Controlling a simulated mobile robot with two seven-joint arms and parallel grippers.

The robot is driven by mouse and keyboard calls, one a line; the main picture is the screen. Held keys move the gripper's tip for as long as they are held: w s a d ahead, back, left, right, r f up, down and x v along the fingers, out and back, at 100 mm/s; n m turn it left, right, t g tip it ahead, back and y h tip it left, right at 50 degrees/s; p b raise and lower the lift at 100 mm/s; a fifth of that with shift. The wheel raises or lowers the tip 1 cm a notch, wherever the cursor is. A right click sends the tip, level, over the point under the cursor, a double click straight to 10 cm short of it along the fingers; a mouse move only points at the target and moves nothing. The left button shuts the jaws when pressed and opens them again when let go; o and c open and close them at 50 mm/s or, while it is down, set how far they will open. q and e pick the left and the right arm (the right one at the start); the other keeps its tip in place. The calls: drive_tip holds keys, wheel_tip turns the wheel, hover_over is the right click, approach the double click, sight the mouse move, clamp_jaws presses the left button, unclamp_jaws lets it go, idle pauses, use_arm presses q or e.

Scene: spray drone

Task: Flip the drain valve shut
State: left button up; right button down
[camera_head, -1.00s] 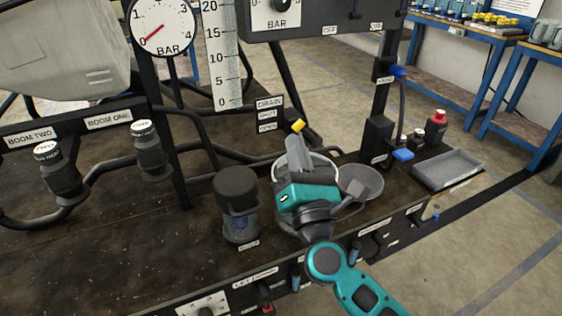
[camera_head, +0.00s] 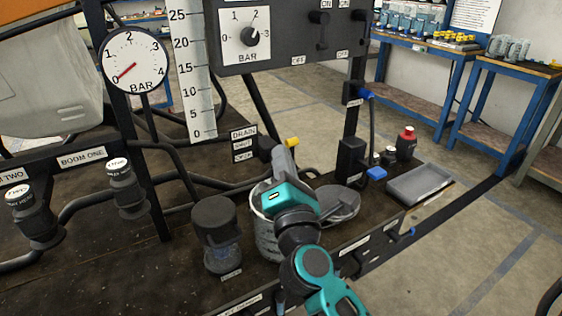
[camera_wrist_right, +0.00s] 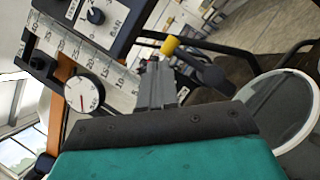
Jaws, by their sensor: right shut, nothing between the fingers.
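The drain valve shows as a yellow-tipped handle (camera_head: 292,142) on a dark body just right of the label plate (camera_head: 244,144) reading DRAIN, SHUT, OPEN. In the right wrist view its yellow tip (camera_wrist_right: 170,45) and dark lever stand just beyond and right of my fingertips. My right gripper (camera_head: 282,152) is shut and empty, its fingertips close beside the handle; I cannot tell whether they touch. It also shows in the right wrist view (camera_wrist_right: 156,72). My left gripper is not in view.
A grey round lid (camera_head: 340,203) and a grey tray (camera_head: 420,184) lie to the right. The gauge panel (camera_head: 290,40) rises behind.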

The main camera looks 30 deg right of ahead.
use_arm(q)
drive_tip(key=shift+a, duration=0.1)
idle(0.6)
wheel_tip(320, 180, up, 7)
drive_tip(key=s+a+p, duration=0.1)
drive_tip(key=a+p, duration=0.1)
drive_tip(key=p, duration=0.9)
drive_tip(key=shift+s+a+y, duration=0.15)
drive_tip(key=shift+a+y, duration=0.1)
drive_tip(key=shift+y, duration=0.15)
use_arm(e)
wheel_tip(320, 180, up, 20)
drive_tip(key=shift+d+r, duration=0.15)
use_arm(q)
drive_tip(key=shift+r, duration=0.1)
